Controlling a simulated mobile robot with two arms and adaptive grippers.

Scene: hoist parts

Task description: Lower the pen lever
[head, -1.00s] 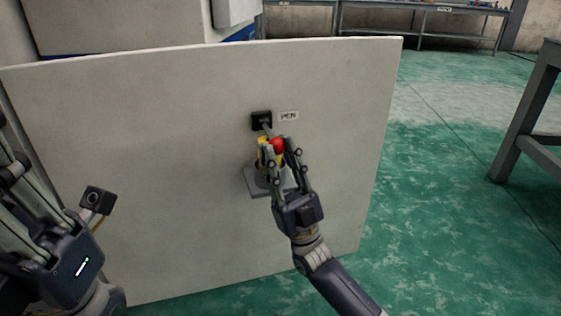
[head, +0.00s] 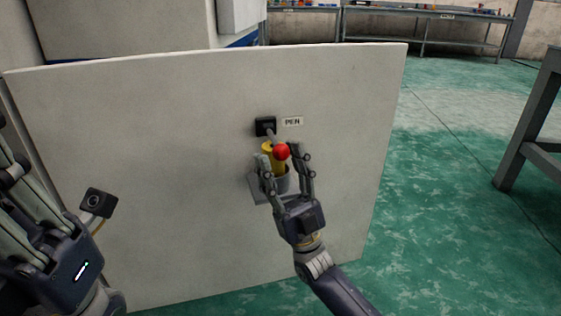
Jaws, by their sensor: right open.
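The pen lever is a short grey rod with a red ball knob (head: 281,152). It comes out of a black mount (head: 265,127) on a pale upright panel (head: 150,150) and points down and outward. A label reading PEN (head: 292,121) is right of the mount. My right gripper (head: 285,160) is open, with its fingers to either side below the knob; I cannot tell whether they touch it. A yellow cylinder (head: 267,147) stands in a grey holder (head: 257,187) behind the fingers, partly hidden. My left gripper (head: 25,195) is at the left edge, its fingertips unclear.
A grey metal table frame (head: 525,130) stands at the right. A long workbench (head: 425,30) is at the back. Green floor (head: 450,220) right of the panel is clear.

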